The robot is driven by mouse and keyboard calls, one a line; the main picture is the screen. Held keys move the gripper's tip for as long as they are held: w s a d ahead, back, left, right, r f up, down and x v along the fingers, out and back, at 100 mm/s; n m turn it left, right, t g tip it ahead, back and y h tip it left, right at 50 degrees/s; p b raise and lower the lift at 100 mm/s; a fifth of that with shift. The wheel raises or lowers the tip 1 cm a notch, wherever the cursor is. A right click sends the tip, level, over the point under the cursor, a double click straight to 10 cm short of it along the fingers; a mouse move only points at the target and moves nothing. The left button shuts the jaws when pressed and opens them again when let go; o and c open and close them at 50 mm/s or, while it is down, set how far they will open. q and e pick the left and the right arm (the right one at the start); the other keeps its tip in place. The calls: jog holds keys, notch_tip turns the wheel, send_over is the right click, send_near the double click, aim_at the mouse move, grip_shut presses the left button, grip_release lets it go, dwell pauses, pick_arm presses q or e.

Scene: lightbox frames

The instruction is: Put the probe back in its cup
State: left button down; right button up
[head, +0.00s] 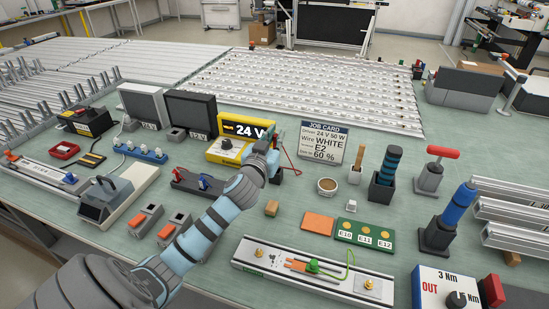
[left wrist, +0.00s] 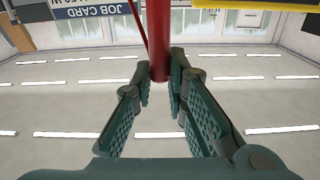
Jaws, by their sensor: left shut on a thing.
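My left gripper (head: 280,168) reaches in over the middle of the bench, just right of the yellow 24 V supply (head: 228,150). In the left wrist view its green fingers (left wrist: 160,88) are shut on the red probe (left wrist: 159,40), a red rod with a thin red lead beside it. In the head view the arm and gripper mostly hide the probe. Right of the gripper are a low round cup (head: 327,187), a small holder (head: 354,177) with a wooden handle in it, and a black cup (head: 381,191) holding a blue-banded tool. Which is the probe's cup is not clear. My right gripper is out of view.
The job card (head: 324,143) stands right behind the gripper. A silver rail (head: 310,268) is at the front. Small patches of bare green bench lie between them.

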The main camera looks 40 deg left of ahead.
pick_arm(q)
jog(key=shift+f+b, duration=0.85)
jog(key=shift+f, duration=1.65)
jog(key=c, duration=1.6)
grip_release()
jog(key=shift+s+d+r, duration=0.1)
jog(key=shift+r, duration=0.05)
jog(key=v, duration=1.2)
